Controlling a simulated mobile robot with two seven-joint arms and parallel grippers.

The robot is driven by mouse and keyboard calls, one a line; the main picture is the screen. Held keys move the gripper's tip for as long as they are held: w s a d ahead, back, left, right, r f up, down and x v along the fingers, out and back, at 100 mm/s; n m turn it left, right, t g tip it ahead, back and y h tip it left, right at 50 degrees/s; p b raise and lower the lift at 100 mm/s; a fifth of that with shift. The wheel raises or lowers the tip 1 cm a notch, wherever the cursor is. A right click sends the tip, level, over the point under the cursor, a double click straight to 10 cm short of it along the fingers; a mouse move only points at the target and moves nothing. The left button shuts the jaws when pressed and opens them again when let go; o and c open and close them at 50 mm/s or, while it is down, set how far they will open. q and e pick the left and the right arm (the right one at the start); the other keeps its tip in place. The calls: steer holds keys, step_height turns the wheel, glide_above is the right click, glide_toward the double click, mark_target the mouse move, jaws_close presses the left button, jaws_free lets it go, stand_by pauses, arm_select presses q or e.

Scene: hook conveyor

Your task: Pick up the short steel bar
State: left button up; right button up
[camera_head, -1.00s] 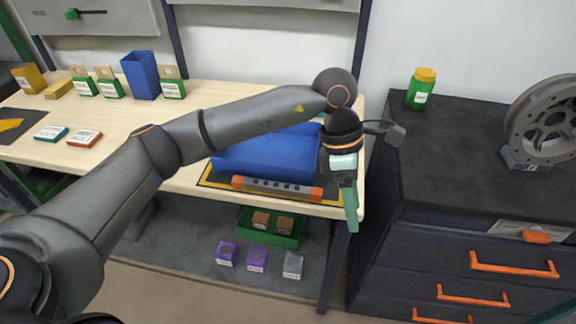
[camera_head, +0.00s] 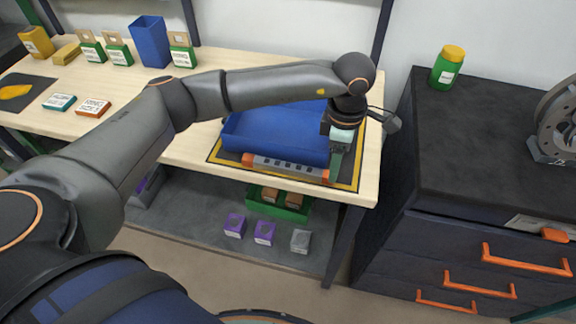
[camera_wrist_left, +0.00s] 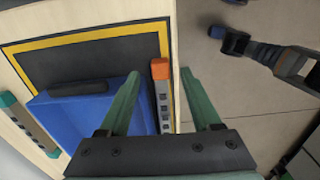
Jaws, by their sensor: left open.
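A grey steel bar with orange ends and dark holes (camera_head: 285,167) lies along the front side of a blue bin (camera_head: 272,146), on the black and yellow mat (camera_head: 352,172). In the left wrist view this bar (camera_wrist_left: 164,103) shows between the finger lines, its orange end pointing away. My left gripper (camera_head: 335,172) is open and points down at the bar's right end in the head view. Its fingers (camera_wrist_left: 160,74) hold nothing. A second bar with teal ends (camera_wrist_left: 29,125) lies beyond the bin.
A dark drawer cabinet (camera_head: 470,150) with orange handles stands right of the table, with a green jar (camera_head: 448,67) on it. A tall blue container (camera_head: 150,42) and green boxes stand at the table's back left. Purple boxes (camera_head: 264,232) sit on the lower shelf.

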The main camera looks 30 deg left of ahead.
arm_select(q)
step_height(320, 180, down, 4)
steer(key=shift+a+f+p, duration=0.1)
steer(key=shift+f+p, duration=0.05)
steer(key=shift+p, duration=0.15)
steer(key=shift+c, duration=0.3)
jaws_close()
stand_by(0.4)
